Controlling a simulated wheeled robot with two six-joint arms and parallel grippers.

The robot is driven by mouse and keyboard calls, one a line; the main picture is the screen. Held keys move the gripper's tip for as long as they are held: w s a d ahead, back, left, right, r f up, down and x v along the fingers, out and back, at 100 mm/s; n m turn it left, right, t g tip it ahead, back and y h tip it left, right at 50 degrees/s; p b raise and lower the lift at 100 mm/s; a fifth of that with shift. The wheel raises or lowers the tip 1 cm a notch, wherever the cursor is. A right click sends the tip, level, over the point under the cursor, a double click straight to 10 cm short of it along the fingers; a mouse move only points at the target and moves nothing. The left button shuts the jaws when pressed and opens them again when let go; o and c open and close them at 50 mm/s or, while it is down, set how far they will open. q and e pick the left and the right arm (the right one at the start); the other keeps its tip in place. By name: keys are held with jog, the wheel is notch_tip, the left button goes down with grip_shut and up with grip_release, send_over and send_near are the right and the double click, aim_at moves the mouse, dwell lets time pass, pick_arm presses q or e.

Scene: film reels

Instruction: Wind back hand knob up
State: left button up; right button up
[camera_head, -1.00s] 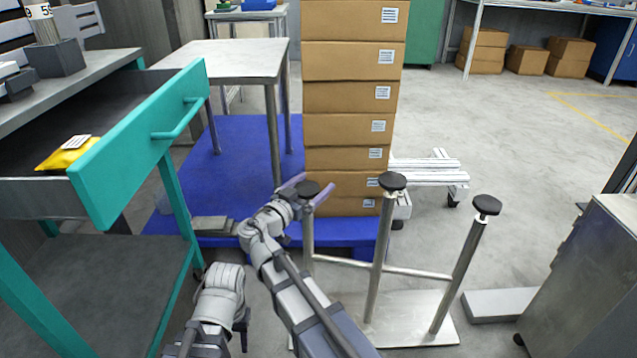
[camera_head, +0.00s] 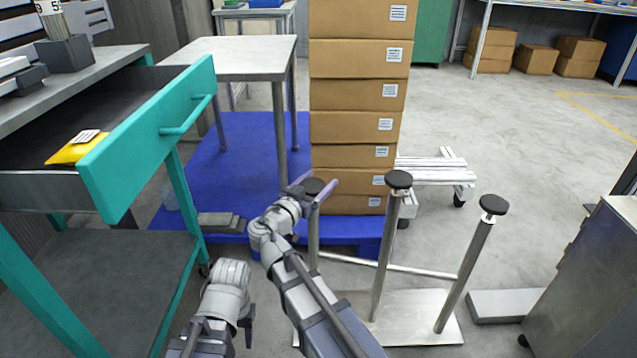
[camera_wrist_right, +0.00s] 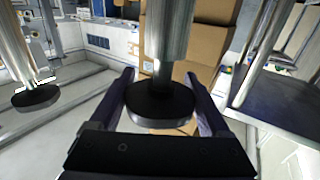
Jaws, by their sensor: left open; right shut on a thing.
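Three metal posts with black round knobs rise from a metal base plate (camera_head: 400,330). The leftmost hand knob (camera_head: 313,186) is between the purple fingers of my right gripper (camera_head: 312,190). In the right wrist view this knob (camera_wrist_right: 160,103) sits between the two dark fingers, with its post running upward in the picture. My right gripper is shut on it. The middle knob (camera_head: 398,180) and the right knob (camera_head: 493,204) stand free.
A stack of cardboard boxes (camera_head: 355,115) stands on a blue pallet (camera_head: 225,165) close behind the posts. A teal workbench with an open drawer (camera_head: 150,140) is at the left. A grey cabinet (camera_head: 590,280) is at the right.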

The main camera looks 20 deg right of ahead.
jog(key=n+t+y, duration=0.2)
jog(key=y, duration=0.1)
jog(key=shift+a+n+t, duration=0.1)
jog(key=shift+n+t, duration=0.2)
jog(key=shift+t, duration=0.1)
jog(key=shift+w+a+n+t+y, duration=0.15)
jog(key=shift+n+t+y, duration=0.2)
jog(key=shift+y, duration=0.25)
jog(key=shift+w+a+n+t+y, duration=0.1)
jog(key=shift+n+t+y, duration=0.15)
jog(key=shift+n+y, duration=0.3)
jog(key=o, duration=1.2)
